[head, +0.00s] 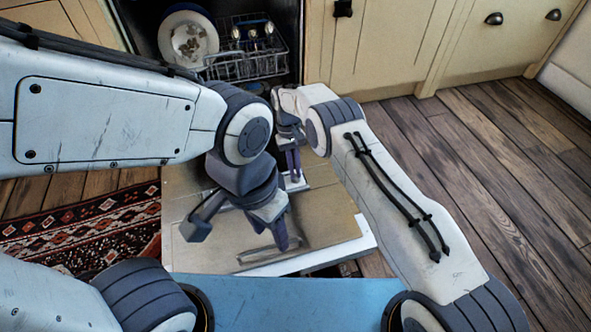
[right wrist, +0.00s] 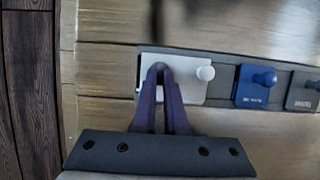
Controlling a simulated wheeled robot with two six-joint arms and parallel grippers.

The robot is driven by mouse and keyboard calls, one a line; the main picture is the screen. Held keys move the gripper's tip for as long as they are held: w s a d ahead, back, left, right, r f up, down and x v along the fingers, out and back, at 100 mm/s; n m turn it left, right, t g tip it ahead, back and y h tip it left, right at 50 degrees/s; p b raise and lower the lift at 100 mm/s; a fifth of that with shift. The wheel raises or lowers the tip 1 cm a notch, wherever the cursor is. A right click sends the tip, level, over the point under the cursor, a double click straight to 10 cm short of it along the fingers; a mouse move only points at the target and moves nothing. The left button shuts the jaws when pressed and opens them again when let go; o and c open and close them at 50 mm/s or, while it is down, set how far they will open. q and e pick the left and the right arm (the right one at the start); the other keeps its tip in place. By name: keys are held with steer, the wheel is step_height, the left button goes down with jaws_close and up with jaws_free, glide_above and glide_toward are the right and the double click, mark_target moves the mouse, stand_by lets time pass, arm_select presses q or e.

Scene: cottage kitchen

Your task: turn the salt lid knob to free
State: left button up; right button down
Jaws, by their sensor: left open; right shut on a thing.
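The open dishwasher door (head: 325,232) lies flat, and its dark strip carries a row of lids and knobs in the right wrist view. A pale plate (right wrist: 185,93) sits at the left end of the row. My right gripper (right wrist: 160,72) is shut at this plate on a small upright piece, apparently the salt lid knob, mostly hidden between the purple fingertips. In the head view the right gripper (head: 293,178) reaches down to the door, its tips hard to see. My left gripper (head: 238,238) is open and empty above the door's near part.
Beside the gripped piece are a white knob (right wrist: 205,73), a blue knob (right wrist: 264,77) on a blue plate and a dark grey one (right wrist: 304,92). A dish rack (head: 247,66) with a plate (head: 188,20) stands behind. A patterned rug (head: 85,232) lies left; wooden floor is clear right.

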stand_by(0.4)
steer(key=c, duration=1)
jaws_free()
steer(key=shift+o, duration=0.2)
steer(key=shift+r, duration=0.1)
